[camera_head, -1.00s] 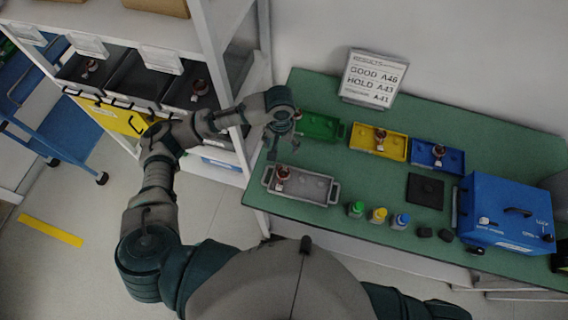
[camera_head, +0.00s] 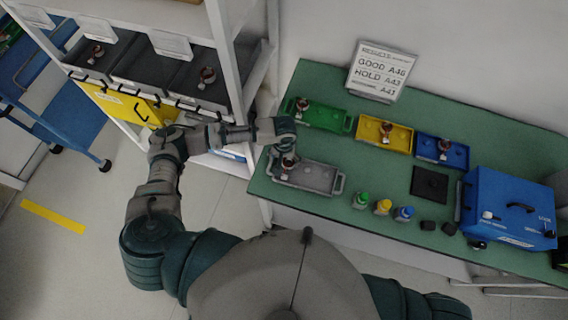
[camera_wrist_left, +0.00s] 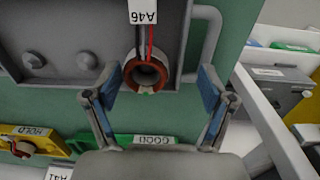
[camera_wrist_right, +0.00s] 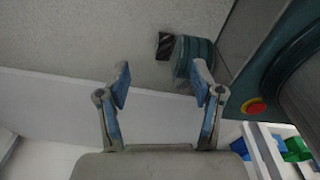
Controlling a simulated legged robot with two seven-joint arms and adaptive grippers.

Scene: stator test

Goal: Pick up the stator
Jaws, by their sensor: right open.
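The stator (camera_head: 288,165) is a small copper-red ring with a dark bore, standing in the left end of the grey tray (camera_head: 322,178). In the left wrist view the stator (camera_wrist_left: 147,74) has dark and red wires and lies beside a white A46 label (camera_wrist_left: 143,11). My left gripper (camera_wrist_left: 160,80) is open, with one blue-padded finger on each side of the stator and visible gaps to both. In the head view the left gripper (camera_head: 286,150) partly hides the stator. My right gripper (camera_wrist_right: 162,82) is open and empty, away from the tray.
Green (camera_head: 325,119), yellow (camera_head: 373,146) and blue (camera_head: 459,158) trays with stators stand along the back of the green table. Several small bottles (camera_head: 383,206), a black pad (camera_head: 430,184) and a blue box (camera_head: 510,205) stand to the right. A shelf (camera_head: 232,70) is close on the left.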

